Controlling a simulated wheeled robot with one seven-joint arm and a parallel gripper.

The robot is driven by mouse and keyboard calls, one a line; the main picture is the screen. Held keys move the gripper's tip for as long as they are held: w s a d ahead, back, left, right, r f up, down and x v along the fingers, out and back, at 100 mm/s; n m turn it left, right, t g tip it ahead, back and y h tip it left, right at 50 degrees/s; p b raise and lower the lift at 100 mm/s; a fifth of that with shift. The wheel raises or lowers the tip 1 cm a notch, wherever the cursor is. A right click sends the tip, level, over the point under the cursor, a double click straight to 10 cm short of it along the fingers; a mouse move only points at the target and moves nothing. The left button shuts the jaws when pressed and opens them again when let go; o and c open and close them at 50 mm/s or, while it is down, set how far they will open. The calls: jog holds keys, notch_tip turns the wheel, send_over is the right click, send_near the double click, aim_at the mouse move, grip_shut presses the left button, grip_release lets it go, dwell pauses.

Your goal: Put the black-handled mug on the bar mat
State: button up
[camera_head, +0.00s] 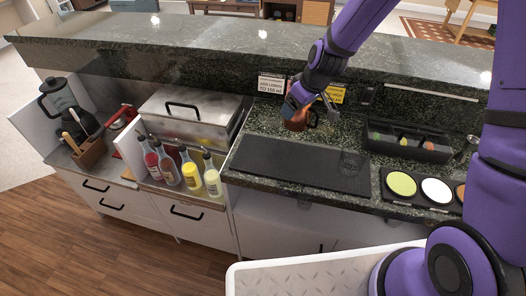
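The black bar mat (290,163) lies flat on the dark green stone counter, in the middle of the view. A copper-brown mug (295,121) is just behind the mat's back edge, below my gripper. The colour of its handle is too small to make out. My gripper (308,104) is at the mug and covers its upper part. I cannot tell whether the fingers are open or shut on it, nor whether the mug touches the counter.
A black condiment caddy (407,143) and a tray of coloured rounds (419,187) are to the right. Several bottles (189,171) and a steel lidded box (188,112) are left. A raised ledge (232,47) runs behind.

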jog(key=s+a+f+n+g+y, duration=0.1)
jog(key=s+a+f+n, duration=0.15)
jog(key=s+a, duration=0.45)
jog(key=s+a+f+n+g, duration=0.1)
jog(key=s+a+n, duration=0.25)
jog(key=s, duration=0.85)
jog(key=shift+w+a+f, duration=0.3)
jog(key=shift+w+f, duration=0.45)
jog(key=shift+w, duration=1.9)
jog(key=shift+w+a+f, duration=0.3)
jog(key=shift+w+f, duration=0.45)
jog(key=shift+w, duration=1.85)
jog(key=shift+w+a+f, duration=0.3)
jog(key=shift+w+f, duration=0.45)
jog(key=shift+w, duration=1.9)
jog(key=o, duration=0.9)
jog(key=shift+f, duration=0.15)
